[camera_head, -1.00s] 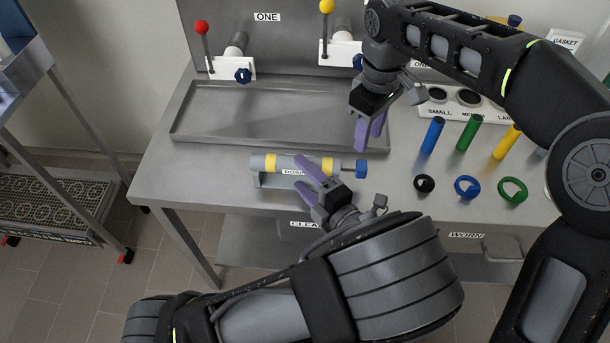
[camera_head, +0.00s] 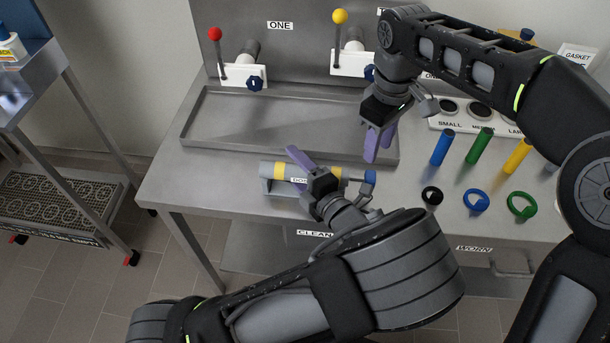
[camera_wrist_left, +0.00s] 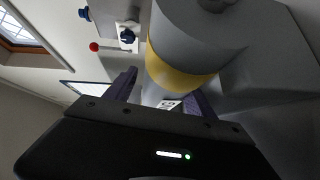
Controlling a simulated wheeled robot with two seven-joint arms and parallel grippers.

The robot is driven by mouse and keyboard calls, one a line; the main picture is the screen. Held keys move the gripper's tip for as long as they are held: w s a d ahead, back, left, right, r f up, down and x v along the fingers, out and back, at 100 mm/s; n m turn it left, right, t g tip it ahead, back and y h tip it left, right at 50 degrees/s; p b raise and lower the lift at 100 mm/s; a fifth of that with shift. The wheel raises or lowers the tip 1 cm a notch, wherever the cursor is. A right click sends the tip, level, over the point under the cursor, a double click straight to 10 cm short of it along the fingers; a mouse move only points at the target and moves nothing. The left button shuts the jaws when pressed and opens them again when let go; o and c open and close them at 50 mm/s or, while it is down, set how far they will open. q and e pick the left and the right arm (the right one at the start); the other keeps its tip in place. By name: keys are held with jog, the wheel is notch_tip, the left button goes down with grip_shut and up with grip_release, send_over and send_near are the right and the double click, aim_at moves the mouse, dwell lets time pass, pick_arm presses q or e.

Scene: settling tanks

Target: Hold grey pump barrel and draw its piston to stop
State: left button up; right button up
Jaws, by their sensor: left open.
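The grey pump barrel (camera_head: 266,170) with yellow bands lies level on a low stand near the table's front edge. Its blue piston knob (camera_head: 370,177) is at the right end. My left gripper (camera_head: 312,166) is open at the barrel's middle and partly hides it and its label. In the left wrist view the grey barrel (camera_wrist_left: 192,30) with a yellow band (camera_wrist_left: 175,75) lies between the two purple fingers (camera_wrist_left: 160,97). My right gripper (camera_head: 379,147) points down just above and behind the blue knob, its fingers apart, with nothing seen between them.
A shallow grey tray (camera_head: 190,132) lies behind the barrel. Two valves with a red ball (camera_head: 215,34) and a yellow ball (camera_head: 340,16) stand at the back. Blue, green and yellow cylinders (camera_head: 479,146) and several rings (camera_head: 476,201) are to the right.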

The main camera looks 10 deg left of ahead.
pick_arm(q)
jog(key=shift+w+a, duration=0.3)
jog(key=shift+c, duration=0.2)
grip_shut()
jog(key=c, duration=0.5)
grip_release()
grip_shut()
pick_arm(e)
jog(key=shift+o, duration=0.5)
